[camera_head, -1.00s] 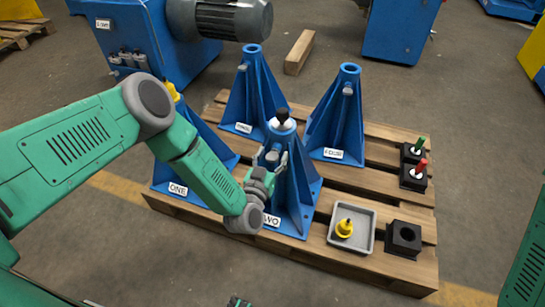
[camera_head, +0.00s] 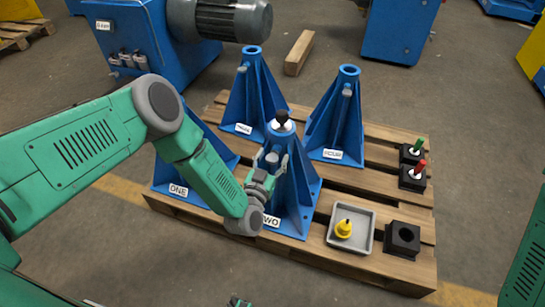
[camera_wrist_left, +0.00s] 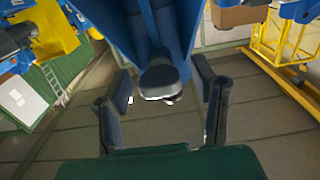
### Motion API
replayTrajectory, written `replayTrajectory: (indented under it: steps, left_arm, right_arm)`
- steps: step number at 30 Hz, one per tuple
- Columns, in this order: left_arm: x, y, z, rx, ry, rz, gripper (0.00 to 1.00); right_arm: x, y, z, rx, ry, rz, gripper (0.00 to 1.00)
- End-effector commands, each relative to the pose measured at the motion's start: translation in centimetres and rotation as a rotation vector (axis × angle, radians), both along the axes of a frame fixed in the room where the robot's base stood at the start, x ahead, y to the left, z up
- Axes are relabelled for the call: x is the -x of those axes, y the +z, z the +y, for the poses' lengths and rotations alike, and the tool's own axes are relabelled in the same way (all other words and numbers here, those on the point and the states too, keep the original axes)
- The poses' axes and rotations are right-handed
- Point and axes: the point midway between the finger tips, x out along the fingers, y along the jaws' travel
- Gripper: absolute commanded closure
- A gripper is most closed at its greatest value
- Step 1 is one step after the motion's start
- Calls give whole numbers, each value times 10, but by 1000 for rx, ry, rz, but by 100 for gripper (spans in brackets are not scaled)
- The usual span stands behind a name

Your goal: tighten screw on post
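Blue post TWO (camera_head: 300,188) stands upright on the pallet, with a black-and-white piece (camera_head: 282,122) on its top. My left gripper (camera_head: 270,162) is at the upper front of this post, by its screw. In the left wrist view the screw's rounded grey head (camera_wrist_left: 160,76) lies between the two fingertips (camera_wrist_left: 164,88). Gaps show on both sides of the head, so the fingers are open and not touching it. The screw's shaft is hidden behind its head. My right gripper cannot be made out; only a green part of my arm shows at the right edge.
Posts ONE (camera_head: 168,172), THREE (camera_head: 262,95) and FOUR (camera_head: 338,125) stand on the pallet (camera_head: 385,275). A grey tray (camera_head: 333,238) holds a yellow piece (camera_head: 344,229). Black holders (camera_head: 403,240) stand to its right, two of them with green and red pieces (camera_head: 420,167).

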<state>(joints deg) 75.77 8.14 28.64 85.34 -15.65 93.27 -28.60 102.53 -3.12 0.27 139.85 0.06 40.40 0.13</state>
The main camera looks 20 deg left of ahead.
Motion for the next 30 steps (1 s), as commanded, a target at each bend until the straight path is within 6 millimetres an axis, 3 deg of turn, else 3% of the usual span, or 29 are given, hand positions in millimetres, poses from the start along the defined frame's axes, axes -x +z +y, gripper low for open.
replayTrajectory:
  steps: [11,24,30]
  left_arm:
    - [8,0,0,1,0,1,48]
    - [93,-1,3,1,-1,4,48]
    - [116,-2,4,0,-1,2,48]
  right_arm:
    - [2,1,0,0,0,-2,46]
    - [1,1,0,0,0,-3,46]
    - [1,1,0,0,0,-3,46]
